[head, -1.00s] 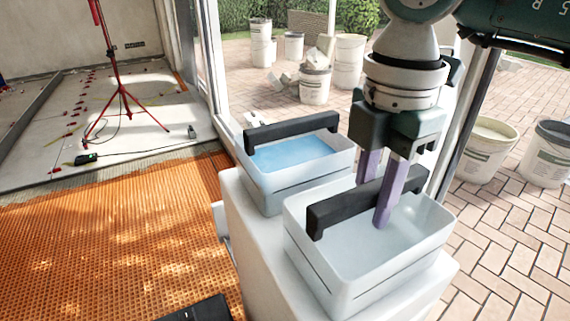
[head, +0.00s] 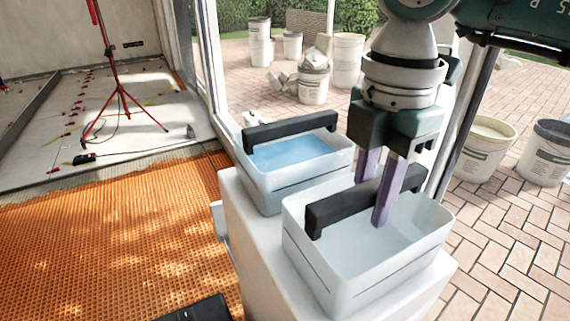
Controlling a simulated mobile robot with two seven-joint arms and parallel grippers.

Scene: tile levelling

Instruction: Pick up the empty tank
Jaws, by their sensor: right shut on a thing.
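The empty tank (head: 372,280) is a pale grey-white open box with a black bar handle (head: 335,213) across its top. It sits on, or just above, the white stand (head: 250,255); I cannot tell if there is a gap. My right gripper (head: 378,200) comes down from above, its purple fingers shut on the black handle, one on each side. The handle hides part of the far finger. A second tank (head: 265,192) behind it holds blue liquid (head: 292,153) and has its own black handle (head: 290,132). My left gripper is not in view.
Orange matting (head: 110,240) covers the floor at left, with a red tripod (head: 122,92) beyond on pale tiles. Several buckets (head: 486,150) stand outside on the paving at right and back. A door frame (head: 212,55) rises close behind the tanks.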

